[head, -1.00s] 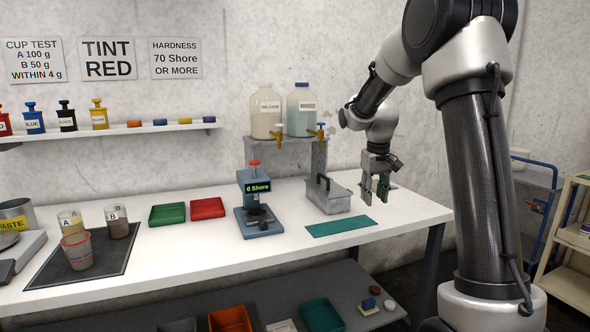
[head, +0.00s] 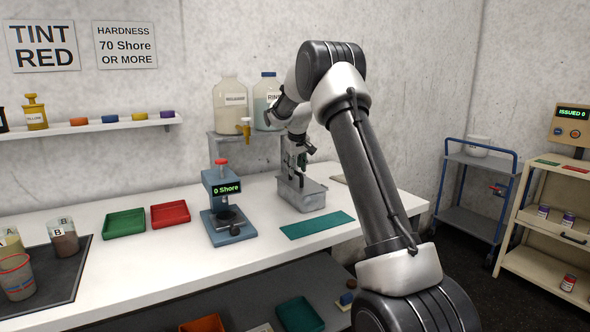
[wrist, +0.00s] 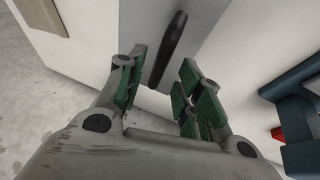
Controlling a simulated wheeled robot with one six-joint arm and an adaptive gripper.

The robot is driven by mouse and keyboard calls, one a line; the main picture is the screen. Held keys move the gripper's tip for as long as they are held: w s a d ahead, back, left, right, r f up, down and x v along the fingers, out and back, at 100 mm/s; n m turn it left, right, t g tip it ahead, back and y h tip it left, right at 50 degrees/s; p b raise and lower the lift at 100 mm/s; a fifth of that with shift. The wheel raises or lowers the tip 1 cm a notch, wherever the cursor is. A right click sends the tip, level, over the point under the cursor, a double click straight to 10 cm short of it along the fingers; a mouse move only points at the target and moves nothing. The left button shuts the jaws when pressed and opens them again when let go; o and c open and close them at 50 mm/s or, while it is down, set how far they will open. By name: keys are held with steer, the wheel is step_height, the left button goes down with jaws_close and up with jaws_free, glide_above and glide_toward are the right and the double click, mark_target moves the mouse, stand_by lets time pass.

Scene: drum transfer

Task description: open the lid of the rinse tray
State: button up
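The rinse tray (head: 308,202) is a grey metal box on the white bench, right of the hardness tester. Its grey lid (wrist: 205,18) is shut and has a dark bar handle (wrist: 169,48) on top. My gripper (head: 295,172) is over the tray and points down. In the wrist view my gripper (wrist: 162,72) is open, with green finger pads on either side of the handle's line. I cannot tell whether the pads touch the handle. In the head view the fingers and wrist hide most of the handle.
The blue tester (head: 228,215) stands left of the tray and a teal mat (head: 317,225) lies in front. Behind is a grey stand (head: 258,150) with two jugs, the release jug (head: 231,103) nearer the tester. A blue cart (head: 470,160) stands right.

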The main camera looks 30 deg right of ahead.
steer(key=shift+w+d+f, duration=0.15)
steer(key=shift+w+f, duration=0.05)
steer(key=shift+f, duration=0.35)
steer(key=shift+c, duration=0.3)
jaws_close()
